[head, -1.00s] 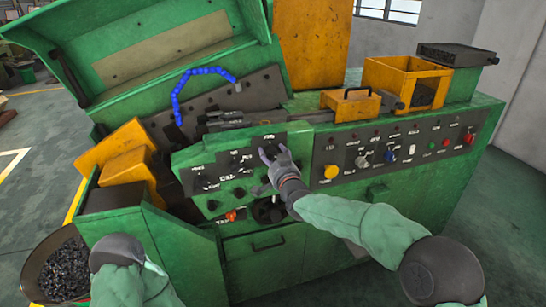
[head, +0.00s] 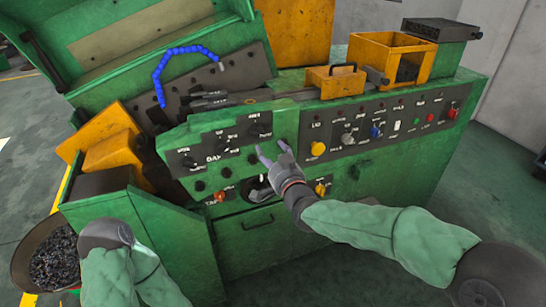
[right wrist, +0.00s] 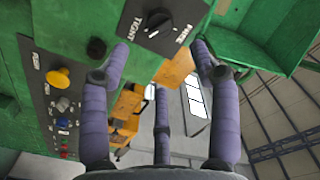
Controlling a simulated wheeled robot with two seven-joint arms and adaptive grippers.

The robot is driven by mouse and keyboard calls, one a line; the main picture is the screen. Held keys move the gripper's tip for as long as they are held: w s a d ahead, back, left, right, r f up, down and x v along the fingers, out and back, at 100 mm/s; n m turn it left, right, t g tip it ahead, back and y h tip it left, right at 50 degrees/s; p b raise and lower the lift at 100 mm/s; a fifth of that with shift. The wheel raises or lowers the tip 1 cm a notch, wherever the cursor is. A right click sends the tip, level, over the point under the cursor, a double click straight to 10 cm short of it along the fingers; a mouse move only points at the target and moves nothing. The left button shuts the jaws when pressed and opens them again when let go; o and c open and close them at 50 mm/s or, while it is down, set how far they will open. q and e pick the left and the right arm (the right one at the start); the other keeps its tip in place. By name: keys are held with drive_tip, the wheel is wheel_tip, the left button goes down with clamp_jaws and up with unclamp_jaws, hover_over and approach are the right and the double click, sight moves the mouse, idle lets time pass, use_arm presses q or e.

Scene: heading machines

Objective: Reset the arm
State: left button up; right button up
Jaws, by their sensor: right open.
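My right gripper (head: 270,154) is open and empty in front of the green machine's (head: 250,240) control face, just below a black knob (head: 256,130) on the left control panel. In the right wrist view, its spread purple fingers (right wrist: 155,85) surround no object. A black knob (right wrist: 158,24) marked TIGHT and FREE shows beyond them, apart from the fingers. My left arm (head: 115,265) is at the bottom left of the head view; its gripper is out of the frame.
A panel of buttons, with a yellow button (head: 318,149) and a red one (head: 453,113), runs right along the machine. A bin of dark small parts (head: 55,262) stands at lower left. Yellow boxes (head: 388,60) sit on top. Open floor lies at the right.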

drive_tip(key=shift+s+d, duration=0.15)
drive_tip(key=shift+s, duration=0.4)
drive_tip(key=shift+f, duration=0.1)
drive_tip(key=s+d+f+g+h, duration=0.1)
drive_tip(key=s+d+f+g, duration=0.15)
drive_tip(key=f, duration=0.85)
drive_tip(key=s+d+f+g, duration=0.1)
drive_tip(key=s+f+g, duration=0.2)
drive_tip(key=f, duration=0.8)
drive_tip(key=s+d+f+g+h, duration=0.1)
drive_tip(key=s+f+g, duration=0.2)
drive_tip(key=f, duration=0.8)
drive_tip(key=s+f+g, duration=0.4)
drive_tip(key=s+f, duration=0.5)
drive_tip(key=s, duration=0.3)
drive_tip(key=s+d+f+g, duration=0.1)
drive_tip(key=s+f+g, duration=0.3)
drive_tip(key=s+f, duration=0.5)
drive_tip(key=s, duration=0.4)
drive_tip(key=shift+d+f, duration=0.25)
drive_tip(key=shift+f, duration=0.1)
